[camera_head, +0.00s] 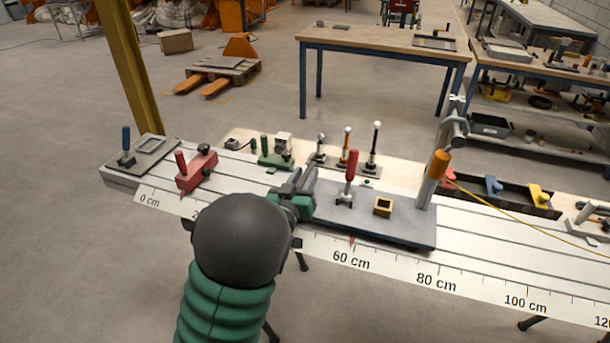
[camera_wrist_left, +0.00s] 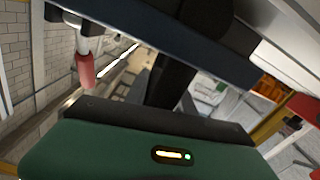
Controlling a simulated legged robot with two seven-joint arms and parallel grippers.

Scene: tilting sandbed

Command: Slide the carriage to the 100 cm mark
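The carriage (camera_head: 400,226) is a flat blue-grey plate on the pale rail. The 100 cm mark (camera_head: 525,303) is further right on the scale. My left gripper (camera_head: 305,182) is at the carriage's left end; contact is unclear. Its fingers look close together, but whether they are shut is unclear. A red handle (camera_wrist_left: 86,71) shows in the left wrist view. My right gripper is out of view.
A red clamp block (camera_head: 197,171) sits on the rail left of the carriage. Behind the rail are a green fixture (camera_head: 273,154), several knobbed levers and a dark bin (camera_head: 510,194). A yellow cable (camera_head: 510,222) crosses the rail right of the carriage. The rail there otherwise looks mostly bare.

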